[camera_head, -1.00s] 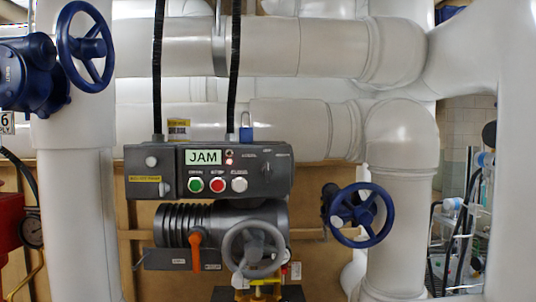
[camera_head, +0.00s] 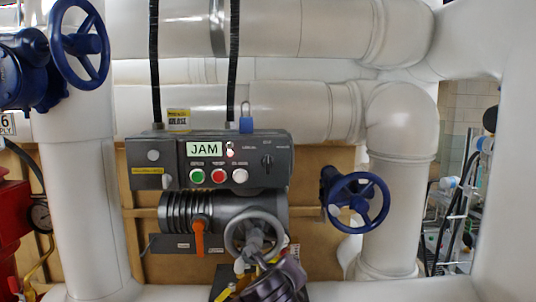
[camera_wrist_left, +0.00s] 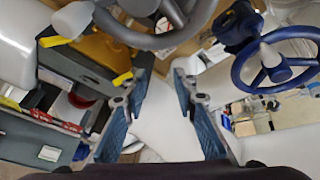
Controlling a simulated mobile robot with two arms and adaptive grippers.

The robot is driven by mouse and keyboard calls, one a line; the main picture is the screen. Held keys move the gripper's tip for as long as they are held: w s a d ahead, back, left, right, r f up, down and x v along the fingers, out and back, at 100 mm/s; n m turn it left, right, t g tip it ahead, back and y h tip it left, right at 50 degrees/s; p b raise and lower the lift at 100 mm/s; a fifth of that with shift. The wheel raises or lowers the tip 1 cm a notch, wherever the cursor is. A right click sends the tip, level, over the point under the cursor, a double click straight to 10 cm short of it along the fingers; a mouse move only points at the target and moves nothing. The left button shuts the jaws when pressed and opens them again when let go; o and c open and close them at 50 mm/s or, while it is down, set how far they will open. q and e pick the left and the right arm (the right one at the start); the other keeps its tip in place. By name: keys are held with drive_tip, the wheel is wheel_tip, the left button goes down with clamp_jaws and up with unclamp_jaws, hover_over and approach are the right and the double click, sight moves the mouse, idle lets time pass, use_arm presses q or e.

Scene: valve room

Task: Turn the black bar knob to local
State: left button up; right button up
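The black bar knob (camera_head: 267,160) is on the right part of the dark grey control panel (camera_head: 278,178), under small labels. Its bar looks roughly upright; the left label seems to read LOCAL, but the print is tiny. The panel display (camera_head: 204,149) reads JAM. My left gripper (camera_head: 262,268) is at the bottom of the head view, below and in front of the grey handwheel (camera_head: 232,238), well below the knob. In the left wrist view its two fingers (camera_wrist_left: 160,85) are apart with nothing between them. The knob is not visible there. My right gripper is not in view.
Green (camera_head: 197,176), red (camera_head: 219,176) and white (camera_head: 240,176) buttons sit left of the knob. An orange lever (camera_head: 199,240) hangs below. A blue handwheel (camera_head: 357,203) stands to the right, and a blue padlock (camera_head: 246,124) is on top of the panel.

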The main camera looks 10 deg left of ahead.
use_arm(q)
wheel_tip(320, 180, up, 15)
drive_tip(key=a+m+t+y, duration=0.2)
drive_tip(key=m+t, duration=0.1)
drive_tip(key=m, duration=0.1)
drive_tip(key=m+t+y+p, duration=0.1)
drive_tip(key=m+y, duration=0.1)
drive_tip(key=m, duration=0.1)
approach(268, 157)
drive_tip(key=w, duration=0.3)
drive_tip(key=p+x, duration=0.1)
drive_tip(key=x, duration=0.1)
drive_tip(key=p+x, duration=0.1)
drive_tip(key=x, duration=0.1)
drive_tip(key=p+x, duration=0.2)
drive_tip(key=shift+w+a, duration=0.2)
drive_tip(key=shift+a, duration=0.25)
drive_tip(key=shift+w+a+f, duration=0.1)
drive_tip(key=shift+w+f, duration=0.05)
drive_tip(key=shift+w, duration=0.5)
drive_tip(key=shift+s, duration=0.1)
clamp_jaws()
